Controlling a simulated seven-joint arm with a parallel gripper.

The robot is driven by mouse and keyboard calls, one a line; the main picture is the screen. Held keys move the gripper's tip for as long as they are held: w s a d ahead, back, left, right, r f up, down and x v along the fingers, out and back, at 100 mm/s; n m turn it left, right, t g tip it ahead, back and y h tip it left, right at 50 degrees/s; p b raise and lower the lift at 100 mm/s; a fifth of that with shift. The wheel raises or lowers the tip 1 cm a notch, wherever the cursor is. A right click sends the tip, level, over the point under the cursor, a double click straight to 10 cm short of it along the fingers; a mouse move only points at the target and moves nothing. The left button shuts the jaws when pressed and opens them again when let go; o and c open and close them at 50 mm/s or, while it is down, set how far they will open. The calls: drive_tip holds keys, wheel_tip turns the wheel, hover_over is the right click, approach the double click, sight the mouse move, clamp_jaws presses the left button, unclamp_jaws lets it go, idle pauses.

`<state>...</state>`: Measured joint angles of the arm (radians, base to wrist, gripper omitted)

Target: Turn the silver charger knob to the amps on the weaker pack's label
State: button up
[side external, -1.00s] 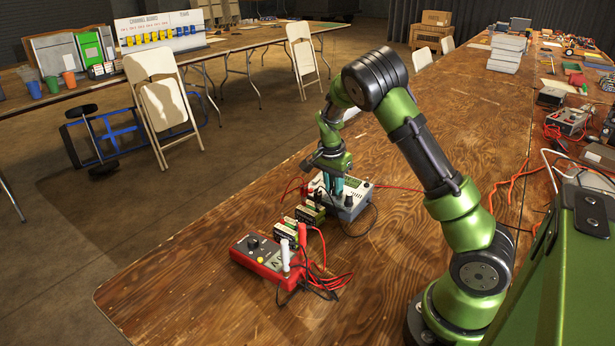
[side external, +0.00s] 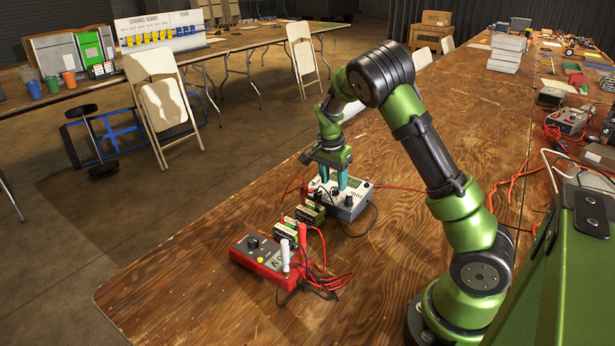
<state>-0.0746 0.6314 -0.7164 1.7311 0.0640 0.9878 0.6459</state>
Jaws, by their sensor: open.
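The charger (side external: 352,209) is a pale box with a small green display and dark knobs, on the wooden table in the side external view. My gripper (side external: 334,188) points down over the charger's top panel. Its two teal fingers are open and apart, with nothing visibly held. The silver knob cannot be made out clearly; the fingers hide part of the panel.
A red multimeter (side external: 262,262) lies in front of the packs, with red and black leads (side external: 328,284) looping beside it. Wires also run around the charger. The table's front left is bare. A green box (side external: 577,270) stands at the right edge.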

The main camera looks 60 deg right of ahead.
sight(328, 200)
wheel_tip(328, 200, up, 15)
drive_tip(key=a, duration=0.2)
drive_tip(key=shift+a+f, duration=0.2)
drive_tip(key=shift+a, duration=0.1)
drive_tip(key=s+a+r+n+t+y, duration=0.1)
drive_tip(key=s+a+n+t+y, duration=0.1)
drive_tip(key=s+a+n, duration=0.5)
drive_tip(key=s+a+r+n+t+y, duration=0.1)
drive_tip(key=s+a+n+t, duration=0.4)
drive_tip(key=a, duration=1.1)
drive_tip(key=shift+s+a+r+n+y, duration=0.25)
drive_tip(key=shift+s+r+n+y, duration=0.2)
drive_tip(key=shift+s+n, duration=1.1)
drive_tip(key=shift+s, duration=0.15)
